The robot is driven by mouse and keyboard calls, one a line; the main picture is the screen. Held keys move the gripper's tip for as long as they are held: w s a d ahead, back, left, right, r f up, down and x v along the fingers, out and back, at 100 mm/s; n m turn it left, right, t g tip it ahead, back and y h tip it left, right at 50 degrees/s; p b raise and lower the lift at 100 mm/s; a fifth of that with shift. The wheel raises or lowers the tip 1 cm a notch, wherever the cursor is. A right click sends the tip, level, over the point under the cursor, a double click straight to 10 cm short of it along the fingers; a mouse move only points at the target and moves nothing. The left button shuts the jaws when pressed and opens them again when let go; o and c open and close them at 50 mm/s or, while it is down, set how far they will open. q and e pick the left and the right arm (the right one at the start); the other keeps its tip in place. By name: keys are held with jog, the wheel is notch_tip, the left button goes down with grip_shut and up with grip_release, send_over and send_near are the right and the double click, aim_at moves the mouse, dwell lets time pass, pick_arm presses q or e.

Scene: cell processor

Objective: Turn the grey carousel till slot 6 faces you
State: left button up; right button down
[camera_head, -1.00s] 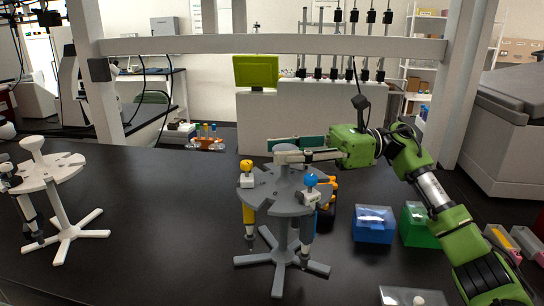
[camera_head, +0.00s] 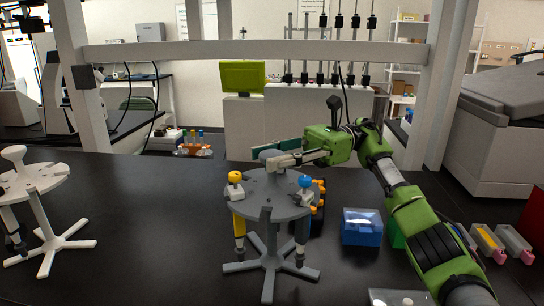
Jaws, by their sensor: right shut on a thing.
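The grey carousel (camera_head: 262,208) stands upright on its splayed foot on the black bench, near the middle of the view. A yellow-topped pipette (camera_head: 236,180) hangs at its left rim and a blue-topped pipette (camera_head: 305,184) at its right rim. Orange parts show behind its right side. My right gripper (camera_head: 277,159) reaches in from the right and is shut on the carousel's centre knob (camera_head: 268,155), which its fingers partly hide. I cannot read any slot numbers. My left gripper is not in view.
A white carousel (camera_head: 32,180) stands at the far left. A blue box (camera_head: 361,228) and a partly hidden green box stand right of the grey carousel. A grey frame post (camera_head: 440,90) rises behind my right arm. The bench between the carousels is clear.

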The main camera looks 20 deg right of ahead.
jog(key=c, duration=1.4)
grip_release()
jog(key=shift+r, duration=0.1)
notch_tip(320, 180, up, 10)
jog(key=shift+f, duration=0.1)
jog(key=shift+f, duration=0.1)
